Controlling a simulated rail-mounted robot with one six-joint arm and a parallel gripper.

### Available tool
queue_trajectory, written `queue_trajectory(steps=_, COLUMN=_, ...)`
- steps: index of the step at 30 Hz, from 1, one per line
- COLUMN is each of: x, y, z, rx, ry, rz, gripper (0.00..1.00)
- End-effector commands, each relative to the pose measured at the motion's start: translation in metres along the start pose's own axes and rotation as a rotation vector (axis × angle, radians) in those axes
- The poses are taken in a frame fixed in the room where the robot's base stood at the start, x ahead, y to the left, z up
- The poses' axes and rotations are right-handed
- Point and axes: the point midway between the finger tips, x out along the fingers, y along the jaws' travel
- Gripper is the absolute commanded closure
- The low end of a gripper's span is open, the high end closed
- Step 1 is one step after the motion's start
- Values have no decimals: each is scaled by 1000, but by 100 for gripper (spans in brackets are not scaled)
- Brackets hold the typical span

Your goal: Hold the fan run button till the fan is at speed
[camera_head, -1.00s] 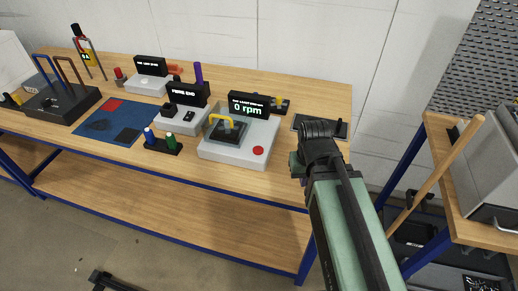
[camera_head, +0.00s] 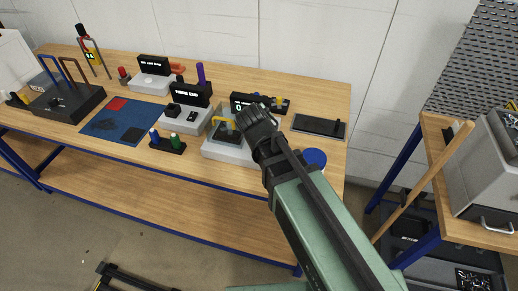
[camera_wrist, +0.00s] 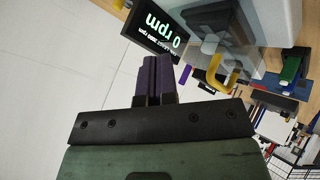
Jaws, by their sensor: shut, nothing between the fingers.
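The fan tester, a pale box (camera_head: 222,150), stands on the bench. Its black display is partly hidden by my arm in the head view; in the wrist view the display (camera_wrist: 165,28) reads 0 rpm. The red button on the box is hidden behind my arm. My gripper (camera_wrist: 156,62) is shut and empty, its dark purple fingers together near the display and handle. I cannot tell whether the fingers touch the box.
A stand with a blue and a green plug (camera_head: 167,144) is left of the box. Another box with a dark display (camera_head: 191,95) stands behind it. A flat dark tray (camera_head: 319,126) and a round blue thing (camera_head: 314,158) are to the right. The blue mat (camera_head: 105,128) lies farther left.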

Motion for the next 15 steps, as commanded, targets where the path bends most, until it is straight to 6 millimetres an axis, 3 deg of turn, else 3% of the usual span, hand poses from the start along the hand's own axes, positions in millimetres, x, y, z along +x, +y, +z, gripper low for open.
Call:
queue_trajectory(steps=8, x=2, y=-1, z=2, rx=3, ry=-3, rz=-1, gripper=100)
queue_trajectory(steps=15, x=19, y=-14, z=15, rx=3, ry=-4, rz=-2, gripper=100)
